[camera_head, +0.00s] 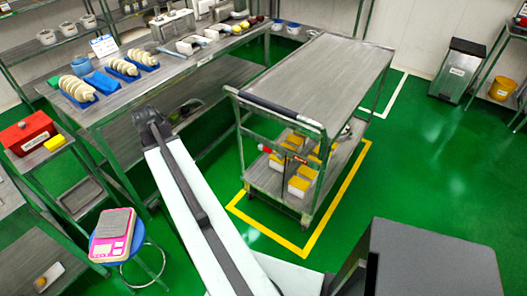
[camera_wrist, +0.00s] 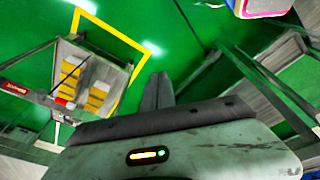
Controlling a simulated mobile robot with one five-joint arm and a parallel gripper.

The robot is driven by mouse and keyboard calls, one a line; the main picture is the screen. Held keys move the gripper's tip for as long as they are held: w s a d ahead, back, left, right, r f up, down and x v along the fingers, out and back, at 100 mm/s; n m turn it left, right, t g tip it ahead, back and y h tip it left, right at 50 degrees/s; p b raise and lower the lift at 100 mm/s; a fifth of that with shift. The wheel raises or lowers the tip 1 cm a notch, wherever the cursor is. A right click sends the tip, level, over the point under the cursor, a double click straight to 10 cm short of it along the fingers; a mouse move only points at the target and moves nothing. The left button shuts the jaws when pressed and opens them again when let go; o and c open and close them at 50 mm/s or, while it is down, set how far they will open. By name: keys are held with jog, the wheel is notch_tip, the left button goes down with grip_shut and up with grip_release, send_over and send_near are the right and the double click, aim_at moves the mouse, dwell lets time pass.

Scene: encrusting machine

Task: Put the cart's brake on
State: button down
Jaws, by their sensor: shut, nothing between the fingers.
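The cart (camera_head: 318,75) is a grey metal trolley with a green frame, a bare top and a dark push bar (camera_head: 268,104) at its near left end. A red knob (camera_head: 265,148) shows low at that end; it seems to be the brake's, but its setting cannot be read. The cart also shows tilted in the wrist view (camera_wrist: 105,70), upper left, with a red spot (camera_wrist: 62,101). My gripper (camera_wrist: 158,80) is shut and empty, over green floor, apart from the cart. In the head view my arm ends left of the cart, its fingers not clear.
White and yellow boxes (camera_head: 298,185) sit on the cart's lower shelf. Yellow tape (camera_head: 305,251) outlines its floor spot. A workbench (camera_head: 160,72) stands behind my arm, and a stool with a pink scale (camera_head: 112,236) at lower left. The floor right of the cart is clear.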

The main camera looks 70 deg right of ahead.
jog(key=s+d+f+m+h+b, duration=0.1)
jog(key=s+d+m, duration=0.2)
jog(key=s+d, duration=0.4)
jog(key=s+d+f+m+b, duration=0.15)
jog(key=s+d, duration=0.35)
jog(key=d, duration=0.5)
jog(key=m+g, duration=0.2)
jog(key=m, duration=0.3)
send_near(266, 148)
notch_tip(266, 148, up, 3)
jog(key=a, duration=0.2)
jog(key=shift+s+h, duration=0.1)
jog(key=shift+h, duration=0.3)
jog(key=shift+f, duration=0.1)
jog(key=b+x, duration=0.9)
jog(key=x, duration=0.1)
jog(key=shift+b, duration=0.3)
